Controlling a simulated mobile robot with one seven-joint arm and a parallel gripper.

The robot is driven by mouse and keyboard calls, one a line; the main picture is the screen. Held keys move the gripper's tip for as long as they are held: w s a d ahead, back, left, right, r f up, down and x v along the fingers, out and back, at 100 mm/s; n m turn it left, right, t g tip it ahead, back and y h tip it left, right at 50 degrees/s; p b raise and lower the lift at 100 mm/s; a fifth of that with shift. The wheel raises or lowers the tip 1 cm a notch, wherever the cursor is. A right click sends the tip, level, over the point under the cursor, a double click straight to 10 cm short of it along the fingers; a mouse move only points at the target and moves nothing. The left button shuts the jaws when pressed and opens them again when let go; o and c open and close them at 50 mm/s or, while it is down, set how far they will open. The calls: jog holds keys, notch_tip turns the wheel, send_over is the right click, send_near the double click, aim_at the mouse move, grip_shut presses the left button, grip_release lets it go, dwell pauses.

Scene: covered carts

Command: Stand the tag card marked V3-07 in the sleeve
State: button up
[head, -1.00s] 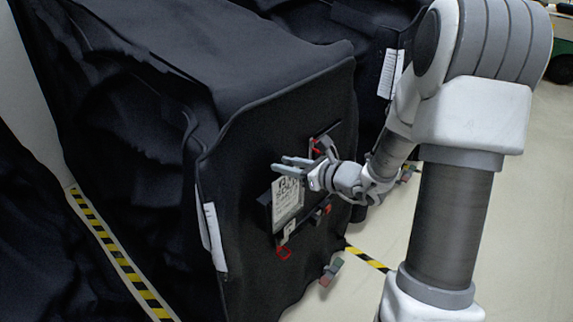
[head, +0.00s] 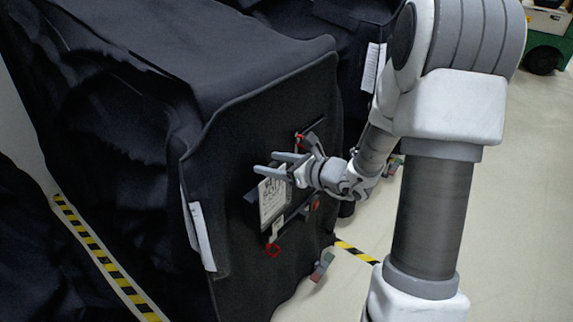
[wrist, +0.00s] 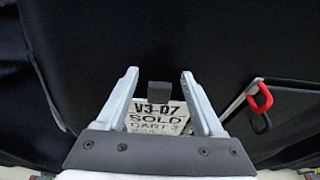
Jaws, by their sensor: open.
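The white tag card (head: 272,200) is upright against the front of the black-covered cart. In the wrist view the card (wrist: 157,118) reads V3-07, with more print below and a dark block at its top edge. A dark holder (head: 250,208), which looks like the sleeve, shows at the card's left and lower edges. I cannot tell how deep the card sits in it. My gripper (head: 267,163) is open at the card's upper part. In the wrist view my gripper (wrist: 160,74) has one finger on each side of the card, with gaps. My palm hides the card's lower part.
A red-and-black hook or clip (wrist: 259,108) is right of my fingers. A red ring (head: 272,250) hangs below the card. White paper (head: 199,236) is on the cart's left edge. A second covered cart stands behind. Open floor (head: 500,225) lies right.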

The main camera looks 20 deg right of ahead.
jog(key=v, duration=1.7)
jog(key=shift+p, duration=0.3)
jog(key=shift+s, duration=0.1)
